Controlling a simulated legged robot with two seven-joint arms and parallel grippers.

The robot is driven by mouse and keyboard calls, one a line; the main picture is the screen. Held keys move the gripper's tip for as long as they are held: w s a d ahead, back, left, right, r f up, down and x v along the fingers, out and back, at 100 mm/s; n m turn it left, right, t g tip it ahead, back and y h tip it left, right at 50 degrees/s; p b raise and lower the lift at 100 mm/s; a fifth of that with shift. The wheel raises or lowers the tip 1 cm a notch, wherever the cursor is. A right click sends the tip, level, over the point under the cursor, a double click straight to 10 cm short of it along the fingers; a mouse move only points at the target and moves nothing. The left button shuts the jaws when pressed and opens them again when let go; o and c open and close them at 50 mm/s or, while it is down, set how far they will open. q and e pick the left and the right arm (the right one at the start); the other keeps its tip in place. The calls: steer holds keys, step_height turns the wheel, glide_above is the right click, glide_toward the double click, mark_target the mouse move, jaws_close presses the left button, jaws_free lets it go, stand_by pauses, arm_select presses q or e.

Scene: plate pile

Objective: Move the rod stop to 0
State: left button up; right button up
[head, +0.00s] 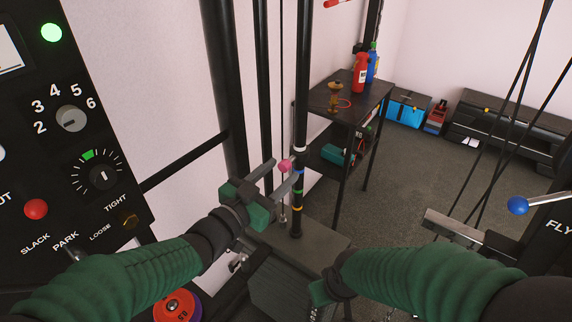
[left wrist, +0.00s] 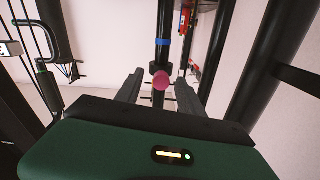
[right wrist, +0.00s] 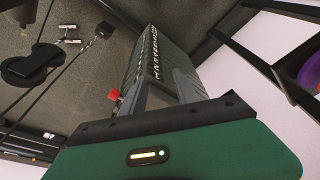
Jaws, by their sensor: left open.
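The rod stop's pink ball knob (head: 285,165) sits against an upright black rod (head: 302,90). The rod has white, blue, green and yellow-orange bands; I see no readable numbers on it. My left gripper (head: 282,176) is open around the knob's level. In the left wrist view, the pink knob (left wrist: 160,81) shows between the two fingers with a gap on each side, and a dark collar is behind it.
A control panel (head: 70,150) with dials fills the left. A black shelf (head: 345,100) with bottles stands behind the rod. A ribbed dark block (right wrist: 160,60) is close in front of the right wrist. A blue-knobbed lever (head: 517,206) and cables are at right.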

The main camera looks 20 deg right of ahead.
mark_target(282, 170)
arm_select(q)
steer(key=x, duration=0.4)
steer(key=shift+d, duration=0.3)
steer(key=shift+a+r, duration=0.15)
steer(key=shift+a, duration=0.95)
steer(key=shift+c, duration=0.7)
steer(key=shift+d, duration=0.9)
steer(key=c, duration=0.7)
jaws_close()
steer(key=shift+w+a, duration=0.15)
steer(key=shift+a, duration=0.05)
arm_select(e)
steer(key=shift+w+d+f, duration=0.1)
arm_select(q)
steer(key=shift+f, duration=0.25)
arm_select(e)
steer(key=shift+d, duration=0.1)
